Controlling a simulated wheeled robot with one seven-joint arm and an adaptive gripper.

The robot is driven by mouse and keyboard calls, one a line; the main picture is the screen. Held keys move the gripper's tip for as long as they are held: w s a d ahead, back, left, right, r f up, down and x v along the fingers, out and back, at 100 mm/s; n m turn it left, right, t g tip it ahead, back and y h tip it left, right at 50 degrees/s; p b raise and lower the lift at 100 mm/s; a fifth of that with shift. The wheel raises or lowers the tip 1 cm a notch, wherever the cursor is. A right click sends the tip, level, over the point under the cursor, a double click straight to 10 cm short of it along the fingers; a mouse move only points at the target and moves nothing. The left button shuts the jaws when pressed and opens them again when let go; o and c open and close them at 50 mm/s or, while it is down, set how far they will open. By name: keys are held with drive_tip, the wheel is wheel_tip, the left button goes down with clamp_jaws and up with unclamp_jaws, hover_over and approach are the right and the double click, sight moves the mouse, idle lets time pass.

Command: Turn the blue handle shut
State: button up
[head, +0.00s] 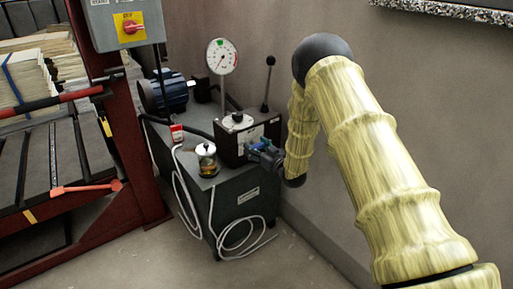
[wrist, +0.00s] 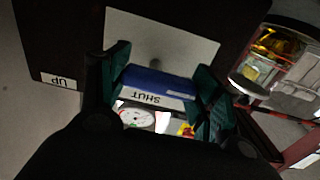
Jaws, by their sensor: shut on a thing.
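The blue handle (wrist: 158,80) shows in the wrist view between the two dark green fingers of my gripper (wrist: 162,86), which is shut on it. A white label reading SHUT (wrist: 152,98) appears upside down just below the handle. Behind the handle is a pale plate (wrist: 190,38) on a dark panel. In the head view my gripper (head: 266,156) is at the front of the dark control box (head: 240,132). There the handle is small and mostly hidden by the gripper, so its exact angle is hard to tell.
A pressure gauge (head: 221,57) and a black-knobbed lever (head: 267,85) stand above the box. A glass jar (head: 207,160) sits close left on the green-grey unit (head: 235,205). White hoses hang down its front. A red rack (head: 120,130) stands left; the wall is behind.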

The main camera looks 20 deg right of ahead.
drive_tip(key=shift+d+r+m, duration=0.1)
drive_tip(key=shift+r+m, duration=0.05)
drive_tip(key=shift+m, duration=0.25)
drive_tip(key=m+p, duration=0.1)
drive_tip(key=m, duration=0.2)
drive_tip(key=shift+d+r+p, duration=0.1)
drive_tip(key=shift+p, duration=0.3)
drive_tip(key=m, duration=0.5)
drive_tip(key=shift+w+d+p, duration=0.1)
drive_tip(key=shift+p, duration=0.3)
drive_tip(key=m+b, duration=0.1)
drive_tip(key=m, duration=0.4)
drive_tip(key=shift+d+m, duration=0.15)
drive_tip(key=shift+m, duration=0.25)
drive_tip(key=shift+w+m+b, duration=0.1)
drive_tip(key=shift+m+b, duration=0.4)
drive_tip(key=shift+m, duration=1.1)
drive_tip(key=o, duration=1)
drive_tip(key=shift+d, duration=0.1)
